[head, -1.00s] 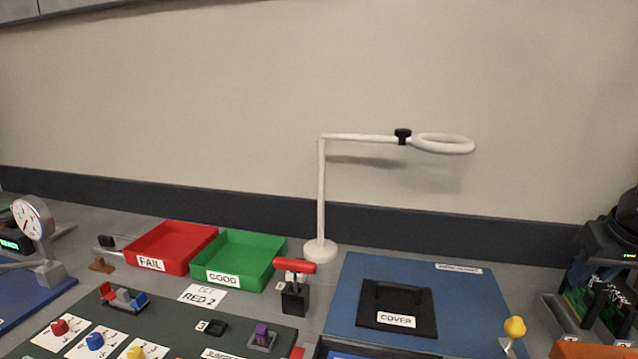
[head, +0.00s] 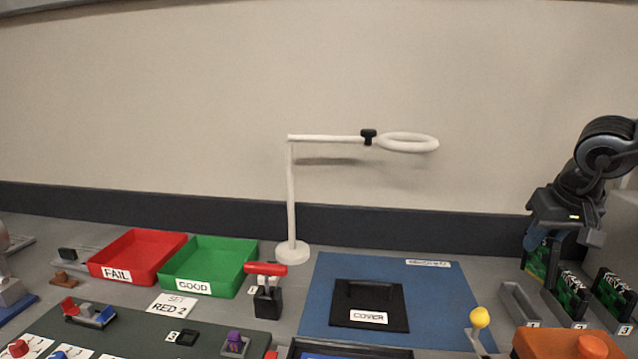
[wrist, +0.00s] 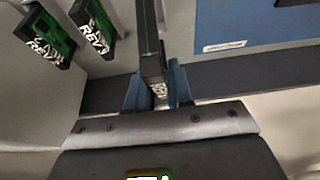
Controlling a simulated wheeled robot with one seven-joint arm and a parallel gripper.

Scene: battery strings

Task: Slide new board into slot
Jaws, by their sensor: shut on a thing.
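My gripper (head: 538,240) is at the right in the head view, with its blue fingers pointing down. It is shut on a green-and-black board (head: 537,262), which hangs upright below the fingers. In the wrist view the board (wrist: 150,50) shows edge-on between the two blue fingers (wrist: 158,88). A grey slot holder (head: 519,303) stands empty in front and slightly left of the held board. Two more holders to its right hold boards, the middle board (head: 570,292) and the right board (head: 614,290). Two boards marked REV also show at the upper left of the wrist view (wrist: 45,38).
An orange box (head: 560,345) with a button and a yellow-knobbed lever (head: 479,318) stand in front of the holders. A blue mat (head: 440,300) with a black cover (head: 370,298) lies to the left. Red (head: 135,255) and green (head: 208,265) trays and a white ring lamp (head: 292,250) stand farther left.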

